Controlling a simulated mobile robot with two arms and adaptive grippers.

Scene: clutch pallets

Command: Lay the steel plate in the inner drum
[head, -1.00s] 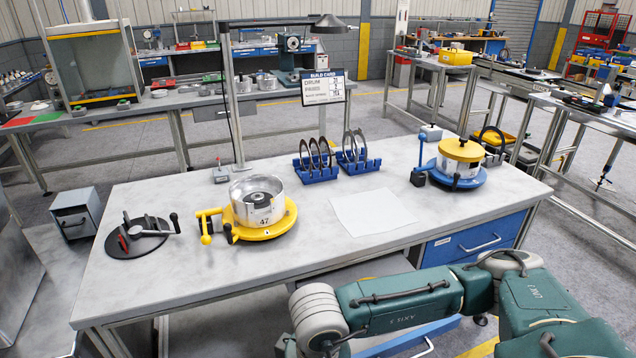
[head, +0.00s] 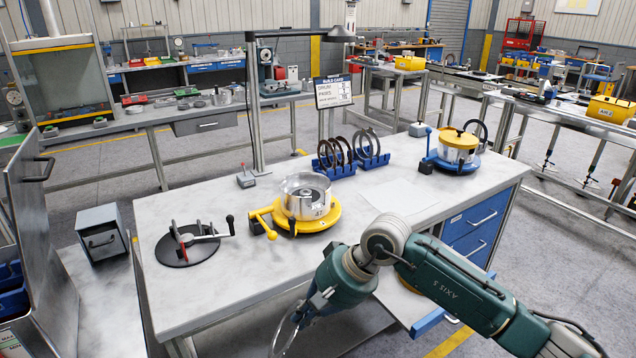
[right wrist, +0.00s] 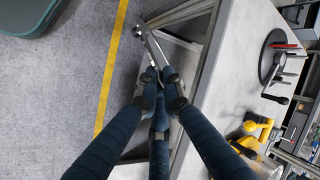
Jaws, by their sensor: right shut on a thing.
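My right gripper (head: 308,308) is in front of the table's near edge, low in the head view. It is shut on a thin bright ring, the steel plate (head: 284,334), which hangs below it and is partly cut off by the picture's bottom. In the right wrist view, the closed fingers (right wrist: 158,78) pinch the plate (right wrist: 155,47), seen nearly edge-on. A silver drum (head: 300,206) marked 47 sits open-topped on a yellow round fixture (head: 328,220) on the table, beyond the gripper and apart from it. My left gripper is out of view.
Blue racks (head: 343,171) behind the drum hold upright rings. A second drum (head: 455,155) with a yellow lid stands on a blue base at right. A black round stand (head: 190,252) is at left. A white sheet (head: 402,196) lies on the table (head: 225,295).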

